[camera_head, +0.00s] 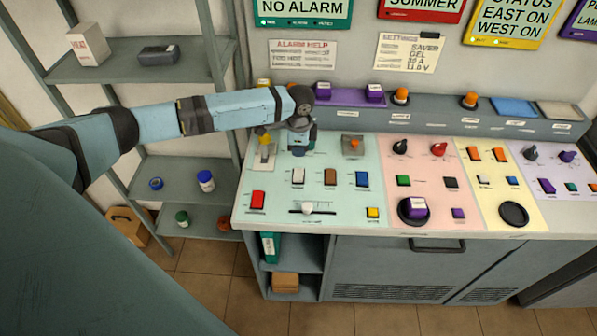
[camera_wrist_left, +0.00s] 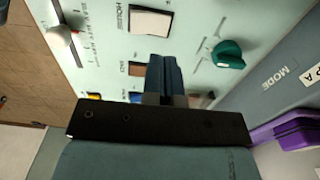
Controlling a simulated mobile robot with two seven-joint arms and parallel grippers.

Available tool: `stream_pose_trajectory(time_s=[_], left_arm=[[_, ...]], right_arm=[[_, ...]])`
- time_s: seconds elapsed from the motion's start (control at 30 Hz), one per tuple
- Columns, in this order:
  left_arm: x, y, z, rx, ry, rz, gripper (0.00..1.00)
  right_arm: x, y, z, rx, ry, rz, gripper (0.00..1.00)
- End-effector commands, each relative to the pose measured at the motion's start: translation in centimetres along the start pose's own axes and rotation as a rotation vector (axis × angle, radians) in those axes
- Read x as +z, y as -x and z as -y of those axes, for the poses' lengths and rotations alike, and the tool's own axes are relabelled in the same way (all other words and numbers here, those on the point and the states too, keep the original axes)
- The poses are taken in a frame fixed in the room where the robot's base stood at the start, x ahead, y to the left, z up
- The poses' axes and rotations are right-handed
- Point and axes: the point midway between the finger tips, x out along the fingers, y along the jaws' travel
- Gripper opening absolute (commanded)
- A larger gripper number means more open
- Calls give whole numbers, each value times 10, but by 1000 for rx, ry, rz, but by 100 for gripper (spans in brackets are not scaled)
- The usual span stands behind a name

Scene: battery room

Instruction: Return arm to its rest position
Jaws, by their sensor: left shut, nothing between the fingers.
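My left arm (camera_head: 160,122) reaches in from the left across the shelves to the control desk. My left gripper (camera_head: 300,142) points down over the left, pale green panel (camera_head: 335,190). In the left wrist view the two dark fingers (camera_wrist_left: 165,80) are together with nothing between them. A teal knob (camera_wrist_left: 228,53) is just right of the fingers there, apart from them in the picture. A brown button (camera_wrist_left: 137,69) and a white button (camera_wrist_left: 150,20) are beyond the fingers. The panel directly under the gripper is partly hidden. My right gripper is not in view.
A raised ledge (camera_head: 450,115) with orange and purple parts runs along the desk's back. A white slider knob (camera_head: 307,208) and a red button (camera_head: 258,200) are near the front edge. Grey shelves (camera_head: 150,75) hold a box and several small items at left.

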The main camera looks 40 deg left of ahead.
Motion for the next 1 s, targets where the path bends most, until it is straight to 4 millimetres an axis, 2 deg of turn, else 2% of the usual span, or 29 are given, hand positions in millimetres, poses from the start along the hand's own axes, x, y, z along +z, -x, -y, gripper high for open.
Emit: stream_pose_trajectory(time_s=[0.33, 0.47, 0.57, 0.73, 0.9, 1.0], left_arm=[[0, -1, 0, 0, 0, 0, 0], [-9, -10, -18, 6, -16, -10, 0], [-29, -23, -56, 14, -39, -41, 0], [-62, -39, -140, 21, -45, -133, 0], [-75, -36, -211, 16, 28, -234, 0], [-71, -28, -246, 8, 114, -290, 0]], right_arm=[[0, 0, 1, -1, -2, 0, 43], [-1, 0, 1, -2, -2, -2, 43], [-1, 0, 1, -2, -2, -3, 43], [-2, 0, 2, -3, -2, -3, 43], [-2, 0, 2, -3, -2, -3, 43], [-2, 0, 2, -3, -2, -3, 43]])
